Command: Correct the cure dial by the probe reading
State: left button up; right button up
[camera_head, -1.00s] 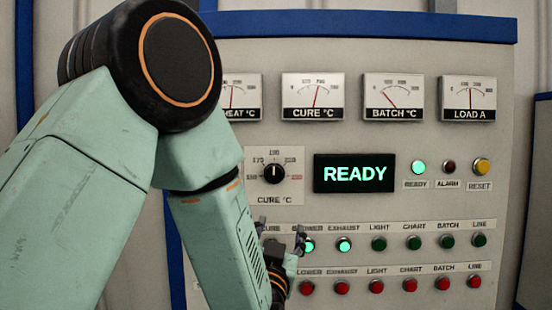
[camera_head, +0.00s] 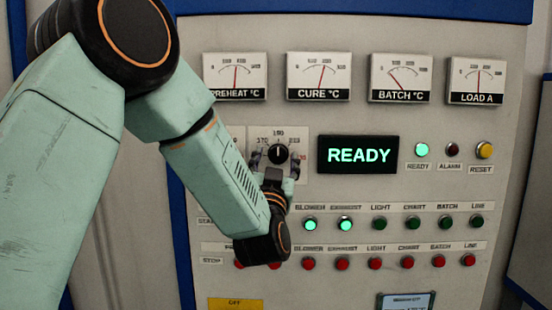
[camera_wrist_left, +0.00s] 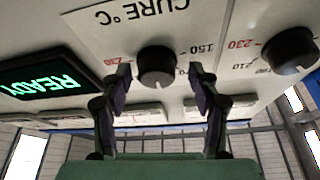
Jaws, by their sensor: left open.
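The cure dial is a black knob (camera_head: 278,154) on a white scale plate, left of the lit READY display (camera_head: 357,155). Its white pointer mark stands about upright in the head view. My left gripper (camera_head: 275,158) is at the dial from below, its fingers apart on either side of the knob. In the left wrist view the open left gripper (camera_wrist_left: 160,85) has the cure knob (camera_wrist_left: 156,66) between its fingertips, with gaps on both sides. The CURE °C meter (camera_head: 319,77) has its needle a little right of centre. A paper or small screen (camera_head: 406,302) shows at the bottom edge, its text too small to read. My right gripper is not seen.
Another knob (camera_wrist_left: 290,50) is beside the cure dial in the wrist view. Rows of green start buttons (camera_head: 412,222) and red stop buttons (camera_head: 409,262) lie below the dial. A yellow OFF label (camera_head: 235,304) is at the bottom. Ready, alarm and reset lamps are at right.

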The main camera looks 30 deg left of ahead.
pick_arm(q)
jog(key=shift+d+r, duration=0.1)
jog(key=shift+d, duration=0.25)
jog(key=shift+c, duration=0.2)
jog(key=shift+w+a+f, duration=0.3)
jog(key=shift+a, duration=0.05)
jog(key=c, duration=0.5)
jog(key=shift+c, duration=0.6)
jog(key=c, duration=0.4)
